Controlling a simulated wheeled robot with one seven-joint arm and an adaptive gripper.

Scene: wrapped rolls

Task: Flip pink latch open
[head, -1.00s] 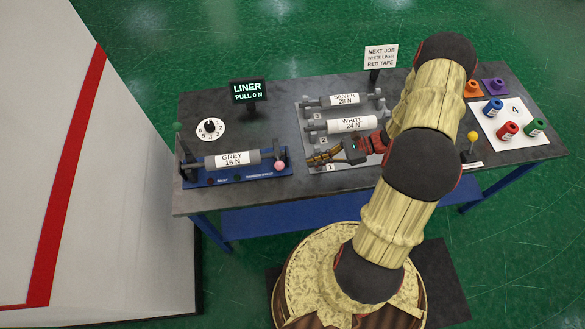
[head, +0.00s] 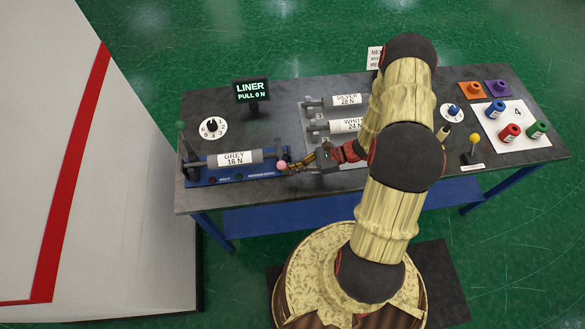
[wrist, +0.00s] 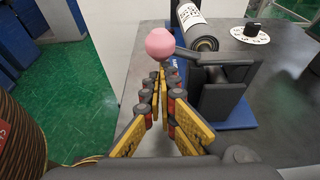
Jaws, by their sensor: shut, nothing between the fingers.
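The pink latch ball (head: 282,164) is at the right end of the blue fixture (head: 200,181), beside the grey roll marked 16 N (head: 232,159). In the wrist view the pink ball (wrist: 160,44) stands just beyond my fingertips, near the centre top. My gripper (head: 290,169) is right of the ball in the head view, very close to it. In the wrist view my gripper (wrist: 161,72) has its yellow fingers shut at the tips with nothing between them. I cannot tell whether the tips touch the ball.
A dark bracket (wrist: 222,88) stands right of my fingers in the wrist view. The liner display (head: 251,91) and a numbered dial (head: 212,127) are behind the fixture. My arm hides part of the table.

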